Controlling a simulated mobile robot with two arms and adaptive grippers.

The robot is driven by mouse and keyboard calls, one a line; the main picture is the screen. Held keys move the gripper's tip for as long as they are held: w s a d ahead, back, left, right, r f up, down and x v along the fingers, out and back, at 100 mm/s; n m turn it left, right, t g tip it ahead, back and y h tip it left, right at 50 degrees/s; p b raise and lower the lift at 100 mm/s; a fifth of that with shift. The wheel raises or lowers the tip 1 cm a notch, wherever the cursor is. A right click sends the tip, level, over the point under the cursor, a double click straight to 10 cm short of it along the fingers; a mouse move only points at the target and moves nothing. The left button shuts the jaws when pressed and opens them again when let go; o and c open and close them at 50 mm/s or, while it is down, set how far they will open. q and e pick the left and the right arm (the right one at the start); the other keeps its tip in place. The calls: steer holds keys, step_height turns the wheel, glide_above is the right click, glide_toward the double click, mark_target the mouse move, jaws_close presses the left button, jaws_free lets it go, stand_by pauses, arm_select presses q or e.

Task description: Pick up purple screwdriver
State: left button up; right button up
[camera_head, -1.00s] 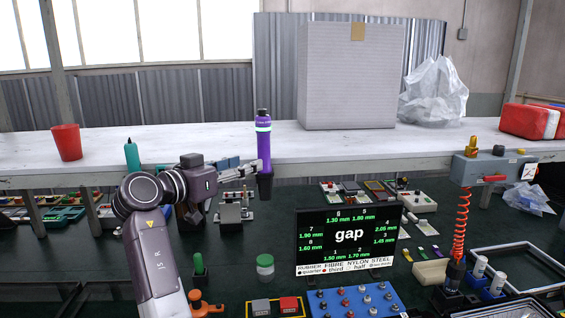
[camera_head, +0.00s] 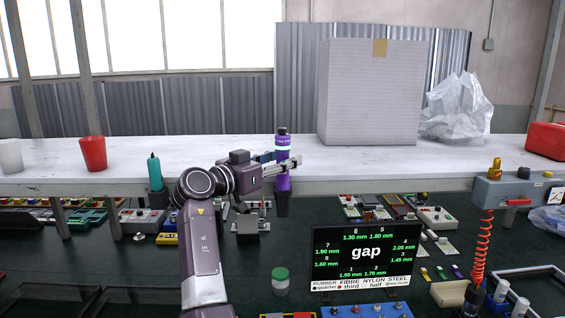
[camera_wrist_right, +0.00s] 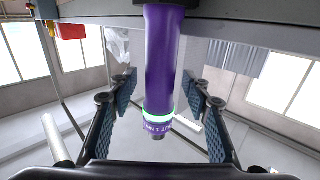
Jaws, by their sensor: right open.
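The purple screwdriver (camera_head: 283,142) stands upright in a dark holder (camera_head: 282,205) in front of the white bench. It has a dark cap and a pale glowing ring near its top. My right gripper (camera_head: 283,164) is open, with its fingers at the screwdriver's shaft, below the ring. In the right wrist view the purple screwdriver (camera_wrist_right: 163,60) passes between the two spread blue-padded fingers of my right gripper (camera_wrist_right: 160,95), with clear space on both sides. My left gripper is not in view.
A teal-green tool (camera_head: 154,172) stands left of my right arm. A large grey box (camera_head: 370,95) and red cup (camera_head: 93,153) sit on the white bench (camera_head: 230,147). Several small devices crowd the dark lower table.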

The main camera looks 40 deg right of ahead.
steer(key=shift+d+f, duration=0.1)
jaws_close()
steer(key=shift+r, duration=0.2)
